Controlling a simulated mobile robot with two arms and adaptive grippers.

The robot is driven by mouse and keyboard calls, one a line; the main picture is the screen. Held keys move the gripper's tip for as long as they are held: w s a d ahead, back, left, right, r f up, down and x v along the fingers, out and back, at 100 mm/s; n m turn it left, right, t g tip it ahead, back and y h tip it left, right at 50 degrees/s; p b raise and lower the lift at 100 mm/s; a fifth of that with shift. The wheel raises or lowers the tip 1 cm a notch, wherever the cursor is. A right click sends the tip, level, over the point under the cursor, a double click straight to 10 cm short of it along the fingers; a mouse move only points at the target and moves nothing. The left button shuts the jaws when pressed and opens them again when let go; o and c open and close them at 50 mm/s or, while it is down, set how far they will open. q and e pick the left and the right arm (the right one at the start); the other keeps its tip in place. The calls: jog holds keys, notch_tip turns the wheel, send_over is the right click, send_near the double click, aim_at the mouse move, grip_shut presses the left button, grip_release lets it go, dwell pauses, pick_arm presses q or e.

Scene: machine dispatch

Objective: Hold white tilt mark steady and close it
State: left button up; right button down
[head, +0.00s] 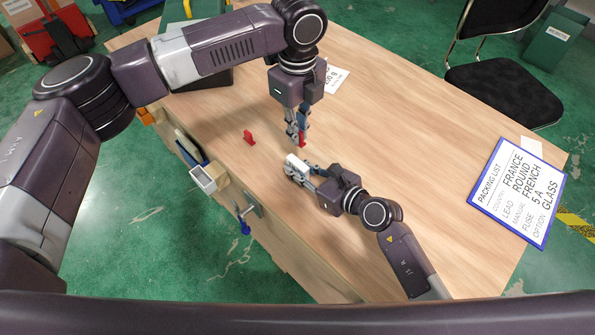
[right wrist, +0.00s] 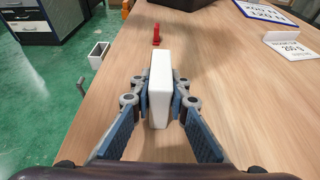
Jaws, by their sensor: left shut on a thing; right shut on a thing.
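The white tilt mark, a plain white block (right wrist: 160,88), stands between the fingers of my right gripper (right wrist: 160,102) in the right wrist view. In the head view my right gripper (head: 297,171) is shut on this white block (head: 295,160) just above or at the table. My left gripper (head: 297,140) points down just behind it and is shut on a small red piece (head: 303,138), mostly hidden by the fingers. The left gripper appears apart from the white block. Any lid or seam on the white block cannot be made out.
Another red piece (head: 249,137) stands on the wooden table (head: 420,150); it also shows in the right wrist view (right wrist: 156,34). A dark bin (head: 205,80) is at the back left. A packing list board (head: 516,192) lies at the right edge. The table's middle right is clear.

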pick_arm(q)
send_over(297, 162)
jog(key=shift+f, duration=2.5)
jog(key=shift+f, duration=0.1)
jog(key=shift+f, duration=0.8)
jog(key=shift+d+f, duration=0.1)
jog(key=shift+f, duration=0.55)
jog(key=o, duration=0.8)
jog(key=shift+c, duration=0.2)
jog(key=shift+r, duration=0.15)
notch_tip(297, 162, up, 12)
jog(key=shift+f, duration=0.1)
